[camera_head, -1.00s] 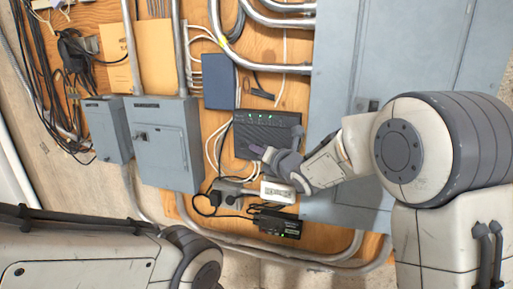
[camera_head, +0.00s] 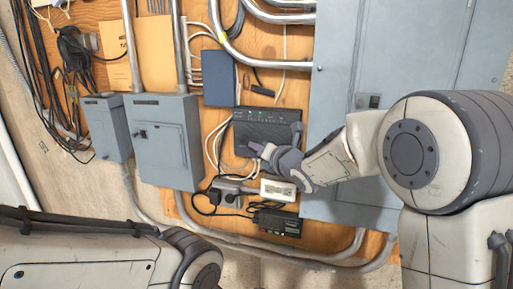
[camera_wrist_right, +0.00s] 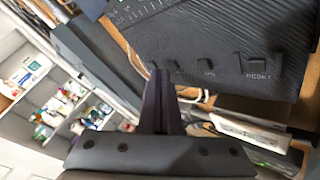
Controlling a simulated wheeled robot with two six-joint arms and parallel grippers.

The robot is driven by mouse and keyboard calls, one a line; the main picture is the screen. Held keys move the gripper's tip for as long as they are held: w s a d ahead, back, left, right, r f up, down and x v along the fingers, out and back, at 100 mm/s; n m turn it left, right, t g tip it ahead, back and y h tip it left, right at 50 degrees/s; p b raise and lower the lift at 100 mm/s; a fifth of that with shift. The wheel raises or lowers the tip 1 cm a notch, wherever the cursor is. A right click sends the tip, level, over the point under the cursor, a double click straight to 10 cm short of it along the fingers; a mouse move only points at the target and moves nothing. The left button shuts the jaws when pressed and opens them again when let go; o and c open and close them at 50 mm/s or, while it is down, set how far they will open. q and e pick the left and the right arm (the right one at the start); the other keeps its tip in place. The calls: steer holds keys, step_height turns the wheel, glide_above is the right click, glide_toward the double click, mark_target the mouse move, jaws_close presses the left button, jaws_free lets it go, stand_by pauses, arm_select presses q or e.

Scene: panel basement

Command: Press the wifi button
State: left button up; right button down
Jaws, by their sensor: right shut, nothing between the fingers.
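The black router (camera_head: 268,125) is mounted on the plywood board, with small green lights along its top. In the right wrist view, the router (camera_wrist_right: 215,35) shows a row of small black buttons along its near edge. The button at the right (camera_wrist_right: 252,60) has a label that looks like RESET. The middle button (camera_wrist_right: 207,66) and the one left of it (camera_wrist_right: 173,66) have labels too small to read. My right gripper (camera_head: 256,148) is shut and empty at the router's lower edge. Its fingertips (camera_wrist_right: 158,74) appear just left of the leftmost visible button; contact cannot be told. My left gripper is out of view.
A white device (camera_head: 278,190) and a black box (camera_head: 277,223) are below the router. Grey electrical boxes (camera_head: 165,140) stand left, and a large grey cabinet (camera_head: 400,50) stands right. Cables (camera_head: 212,150) hang beside the router. Shelves (camera_wrist_right: 50,100) show in the wrist view.

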steer(key=shift+s+a, duration=0.1)
steer(key=shift+s, duration=0.15)
steer(key=s+b, duration=0.1)
steer(key=s+a+b, duration=0.1)
steer(key=s+b, duration=0.2)
steer(key=shift+s+a+b, duration=0.25)
steer(key=shift+s+b, duration=0.1)
steer(key=shift+s, duration=0.05)
stand_by(0.5)
